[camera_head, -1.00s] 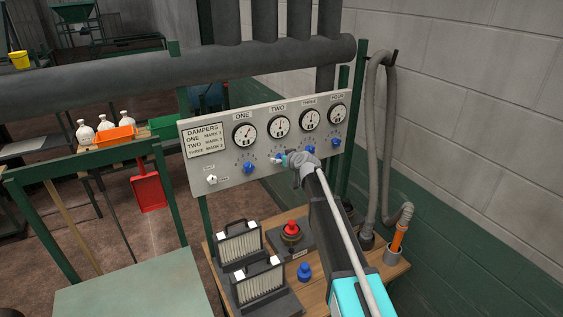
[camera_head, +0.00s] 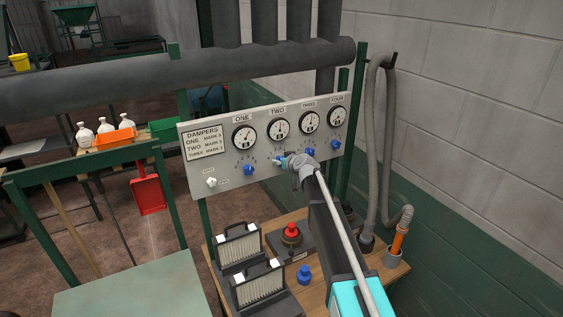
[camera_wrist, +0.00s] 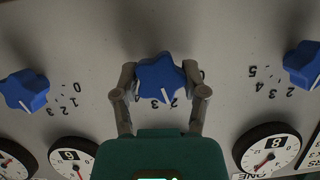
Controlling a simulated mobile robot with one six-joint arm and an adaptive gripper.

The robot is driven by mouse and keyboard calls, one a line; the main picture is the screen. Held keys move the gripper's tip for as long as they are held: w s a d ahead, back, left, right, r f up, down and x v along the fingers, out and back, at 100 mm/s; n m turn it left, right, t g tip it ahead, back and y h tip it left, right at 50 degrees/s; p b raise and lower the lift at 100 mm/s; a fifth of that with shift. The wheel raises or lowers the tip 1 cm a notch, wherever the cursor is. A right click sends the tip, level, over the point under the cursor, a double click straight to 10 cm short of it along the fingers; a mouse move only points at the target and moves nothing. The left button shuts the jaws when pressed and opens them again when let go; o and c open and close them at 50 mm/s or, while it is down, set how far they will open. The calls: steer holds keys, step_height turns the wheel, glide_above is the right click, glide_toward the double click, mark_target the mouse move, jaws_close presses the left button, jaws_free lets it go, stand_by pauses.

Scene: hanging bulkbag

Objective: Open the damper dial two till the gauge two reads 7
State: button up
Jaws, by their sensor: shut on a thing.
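Damper dial two, a blue star-shaped knob (camera_wrist: 160,79), sits between the two fingers of my gripper (camera_wrist: 161,73) in the wrist view, which shows the panel upside down. The fingers are shut on its sides. A white pointer line on the knob points down in that view, near the printed 2 and 3. In the head view my gripper (camera_head: 283,161) covers most of this dial. Gauge two (camera_head: 278,128) is a round white dial with a black rim above it. Its needle stands near upright, but its figures are too small to read. My gripper hides it in the wrist view.
The grey panel (camera_head: 226,179) also bears gauge one (camera_head: 244,137), dial one (camera_head: 249,170), gauge three (camera_head: 309,121), gauge four (camera_head: 336,116) and a white switch (camera_head: 211,182). Below are a red button (camera_head: 291,230), a loose blue knob (camera_head: 304,273) and filter boxes (camera_head: 259,285).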

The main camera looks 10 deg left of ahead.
steer(key=shift+m+y, duration=0.3)
steer(key=shift+w+m+g+y+b, duration=0.1)
steer(key=shift+m+g+y+b, duration=0.55)
steer(key=shift+m+y, duration=0.75)
steer(key=shift+m+h, duration=0.3)
steer(key=o, duration=1.2)
steer(key=shift+c, duration=0.2)
